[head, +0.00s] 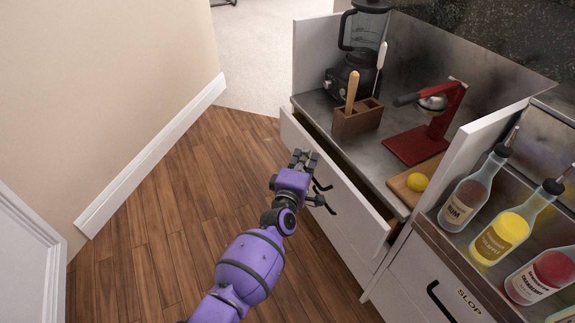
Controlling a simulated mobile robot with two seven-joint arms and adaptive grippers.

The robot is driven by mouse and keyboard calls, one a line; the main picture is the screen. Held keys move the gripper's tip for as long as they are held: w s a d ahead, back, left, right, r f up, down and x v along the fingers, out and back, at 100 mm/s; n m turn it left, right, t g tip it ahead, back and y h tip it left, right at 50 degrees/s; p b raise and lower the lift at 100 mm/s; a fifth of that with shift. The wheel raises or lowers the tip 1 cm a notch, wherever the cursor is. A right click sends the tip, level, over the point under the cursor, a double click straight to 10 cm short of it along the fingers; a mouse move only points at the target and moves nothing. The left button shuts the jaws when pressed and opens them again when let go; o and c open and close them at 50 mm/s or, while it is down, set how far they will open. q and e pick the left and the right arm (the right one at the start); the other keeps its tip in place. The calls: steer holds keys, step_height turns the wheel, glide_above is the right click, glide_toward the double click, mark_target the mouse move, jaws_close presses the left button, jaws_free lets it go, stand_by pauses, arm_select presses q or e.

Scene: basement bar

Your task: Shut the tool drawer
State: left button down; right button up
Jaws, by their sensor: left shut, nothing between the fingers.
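The tool drawer (345,206) is a white-fronted drawer under the metal counter, pulled out a little, with a dark gap along its top edge. Its dark handle (327,204) shows just beside my gripper. My left gripper (308,158) is shut and empty, close to the upper part of the drawer front. I cannot tell whether it touches the front. The inside of the drawer is mostly hidden. My right gripper is not in view.
Bottles (465,195) stand at right. The wooden floor (190,200) at left is clear, bounded by a wall.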

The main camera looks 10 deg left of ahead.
arm_select(q)
steer(key=shift+w+d+f, duration=0.1)
steer(key=shift+w+d, duration=0.4)
steer(key=shift+d, duration=0.25)
steer(key=shift+w+d+b, duration=0.25)
steer(key=shift+d+b, duration=0.05)
